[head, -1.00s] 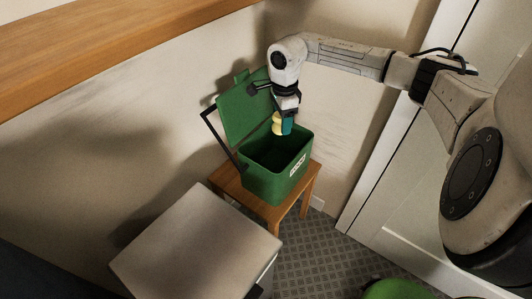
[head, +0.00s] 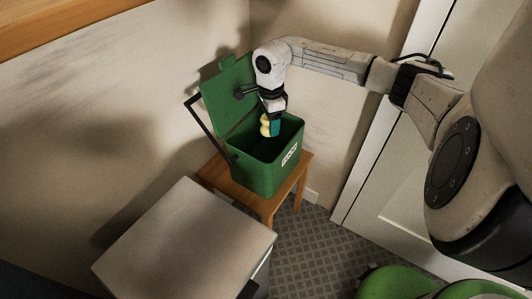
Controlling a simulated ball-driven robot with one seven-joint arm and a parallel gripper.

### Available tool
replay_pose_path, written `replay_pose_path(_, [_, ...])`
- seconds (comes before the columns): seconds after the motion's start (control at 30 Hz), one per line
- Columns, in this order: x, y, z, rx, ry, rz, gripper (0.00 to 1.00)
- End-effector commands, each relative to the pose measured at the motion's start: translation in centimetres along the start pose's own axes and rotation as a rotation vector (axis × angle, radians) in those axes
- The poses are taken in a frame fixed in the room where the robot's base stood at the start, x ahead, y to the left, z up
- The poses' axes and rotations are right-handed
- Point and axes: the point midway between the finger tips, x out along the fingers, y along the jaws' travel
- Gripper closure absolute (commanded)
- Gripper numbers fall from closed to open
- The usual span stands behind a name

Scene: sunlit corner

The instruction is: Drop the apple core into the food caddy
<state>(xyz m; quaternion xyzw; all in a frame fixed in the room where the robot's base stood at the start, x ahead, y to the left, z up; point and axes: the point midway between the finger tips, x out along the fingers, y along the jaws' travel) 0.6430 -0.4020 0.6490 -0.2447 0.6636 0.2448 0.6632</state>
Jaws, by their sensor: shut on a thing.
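The green food caddy (head: 258,172) stands on a small wooden stool in the corner, with its lid (head: 229,100) raised at the back left and its black handle tilted to the left. My gripper (head: 270,128) points down into the caddy's open mouth. It is shut on the pale yellow apple core (head: 265,124), which shows at the left side of the teal fingertips. The core appears to be around rim height, inside the opening as seen from here. The caddy's floor is dark and hidden.
The wooden stool (head: 239,195) carries the caddy. A pale box-shaped unit (head: 185,240) stands in front at the left. A wooden shelf edge (head: 70,35) runs along the upper left. A white door (head: 400,190) is at the right. A green rounded thing (head: 395,282) shows at the bottom right.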

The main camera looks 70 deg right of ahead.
Motion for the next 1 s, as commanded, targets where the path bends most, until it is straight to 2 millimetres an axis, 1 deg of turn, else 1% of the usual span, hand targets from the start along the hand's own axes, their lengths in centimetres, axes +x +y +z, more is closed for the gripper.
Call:
replay_pose_path(0.03, [0.0,0.0,0.0,0.000,0.000,0.000,0.73])
replay_pose_path(0.07, [0.0,0.0,0.0,0.000,0.000,0.000,0.41])
replay_pose_path(0.33, [0.0,0.0,0.0,0.000,0.000,0.000,0.15])
replay_pose_path(0.57, [0.0,0.0,0.0,0.000,0.000,0.000,0.14])
replay_pose_path(0.67, [-0.5,0.0,0.0,0.000,0.001,-0.001,0.14])
replay_pose_path(0.77, [-1.7,-0.1,-0.1,-0.001,0.001,-0.002,0.14])
replay_pose_path(1.0, [-6.3,-0.1,-0.1,-0.001,0.002,-0.002,0.14])
